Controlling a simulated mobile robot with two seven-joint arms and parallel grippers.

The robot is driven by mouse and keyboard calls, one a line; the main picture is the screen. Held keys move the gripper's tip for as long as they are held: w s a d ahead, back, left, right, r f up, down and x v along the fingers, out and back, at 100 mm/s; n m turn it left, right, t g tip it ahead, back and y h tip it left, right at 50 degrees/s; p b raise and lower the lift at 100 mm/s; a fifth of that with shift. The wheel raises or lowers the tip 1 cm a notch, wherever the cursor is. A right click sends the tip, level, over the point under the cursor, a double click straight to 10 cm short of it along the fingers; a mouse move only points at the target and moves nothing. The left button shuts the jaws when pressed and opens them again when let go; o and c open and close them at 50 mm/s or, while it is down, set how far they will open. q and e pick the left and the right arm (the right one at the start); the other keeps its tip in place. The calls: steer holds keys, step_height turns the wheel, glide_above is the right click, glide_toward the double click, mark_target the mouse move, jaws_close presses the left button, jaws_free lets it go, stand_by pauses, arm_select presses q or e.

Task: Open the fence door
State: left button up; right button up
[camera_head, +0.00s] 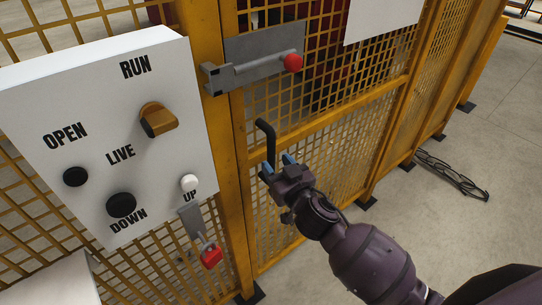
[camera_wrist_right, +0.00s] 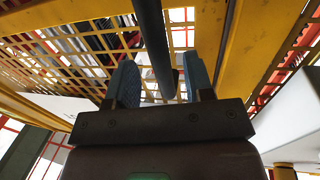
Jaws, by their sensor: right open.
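The fence door (camera_head: 315,135) is a yellow mesh panel right of the yellow post, and it looks closed. A black bent handle (camera_head: 267,142) stands out from its left edge. A grey sliding bolt (camera_head: 248,71) with a red knob (camera_head: 293,62) sits above the handle and reaches to the post. My right gripper (camera_head: 277,166) is open with blue finger pads, at the handle's lower end. In the right wrist view the dark handle (camera_wrist_right: 155,45) passes between the two open fingers (camera_wrist_right: 162,82); contact cannot be told. My left gripper is out of view.
A white control panel (camera_head: 88,120) with knobs, buttons and a red padlock (camera_head: 211,256) hangs left of the post (camera_head: 215,130). A white sheet (camera_head: 383,18) is on the upper mesh. Black cables (camera_head: 452,175) lie on the floor at right. Open floor extends beyond the fence's right side.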

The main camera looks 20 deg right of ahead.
mark_target(273, 159)
steer(key=shift+w+a, duration=0.15)
steer(key=shift+w, duration=0.75)
steer(key=shift+w+a, duration=0.1)
steer(key=shift+w, duration=0.75)
jaws_close()
